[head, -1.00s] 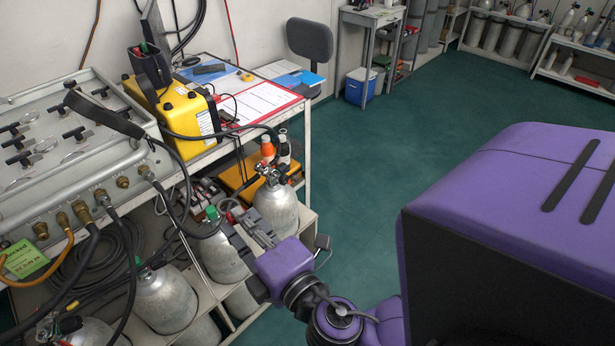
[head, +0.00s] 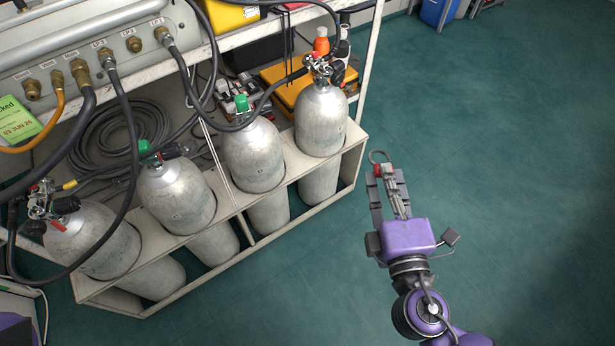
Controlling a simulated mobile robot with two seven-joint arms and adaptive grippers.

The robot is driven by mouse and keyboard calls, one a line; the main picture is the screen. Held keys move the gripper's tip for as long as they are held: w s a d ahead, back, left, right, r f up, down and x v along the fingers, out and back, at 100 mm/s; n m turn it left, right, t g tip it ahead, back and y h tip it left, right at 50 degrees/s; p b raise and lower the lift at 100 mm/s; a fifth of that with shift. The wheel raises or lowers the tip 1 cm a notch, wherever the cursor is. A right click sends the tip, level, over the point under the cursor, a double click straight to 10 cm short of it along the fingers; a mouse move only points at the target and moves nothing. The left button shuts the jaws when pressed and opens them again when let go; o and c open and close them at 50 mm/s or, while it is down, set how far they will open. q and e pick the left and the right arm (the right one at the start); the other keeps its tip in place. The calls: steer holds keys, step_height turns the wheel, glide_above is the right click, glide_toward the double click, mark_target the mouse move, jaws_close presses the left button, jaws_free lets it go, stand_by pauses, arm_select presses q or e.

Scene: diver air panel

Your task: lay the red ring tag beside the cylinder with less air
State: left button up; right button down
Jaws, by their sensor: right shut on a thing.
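My right gripper (head: 389,180) is shut on a small tag with a red part (head: 377,170) and a thin ring (head: 379,156) showing at the fingertips. The fingers hide the rest of the tag. It is held over the floor, right of the cylinder rack. The right-end cylinder (head: 321,122) and left-end cylinder (head: 93,242) stand in the rack with valves and black hoses. Small black gauges sit near the left valve (head: 66,205) and right valve (head: 337,70); their readings cannot be made out. My left gripper is not in view.
Between the end cylinders stand a green-capped cylinder (head: 176,197) and another (head: 254,157). The pale rack (head: 232,206) has a raised edge. Hoses hang from the panel (head: 100,38) across the left side. Orange and dark bottles stand behind the right cylinder. The green floor (head: 510,180) is clear.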

steer(key=w+a+f+n+g+y+b, duration=0.1)
steer(key=w+a+f+n+y+b, duration=0.15)
steer(key=f+b, duration=0.4)
steer(key=w+a+f+n+y+b, duration=0.1)
steer(key=w+a+f+y+b, duration=0.1)
steer(key=w+f+b, duration=0.45)
steer(key=w+a+f+n+g+y+b, duration=0.15)
steer(key=f+b, duration=0.25)
steer(key=f, duration=0.5)
steer(key=s+a+f+n+y, duration=0.1)
steer(key=a+f+n+y, duration=0.15)
steer(key=a, duration=0.55)
steer(key=w+f+b, duration=1)
steer(key=w+f, duration=0.2)
steer(key=w, duration=0.1)
steer(key=shift+w+f+g, duration=0.25)
steer(key=shift+f+g, duration=0.1)
steer(key=shift+f, duration=0.05)
steer(key=c, duration=1.8)
jaws_free()
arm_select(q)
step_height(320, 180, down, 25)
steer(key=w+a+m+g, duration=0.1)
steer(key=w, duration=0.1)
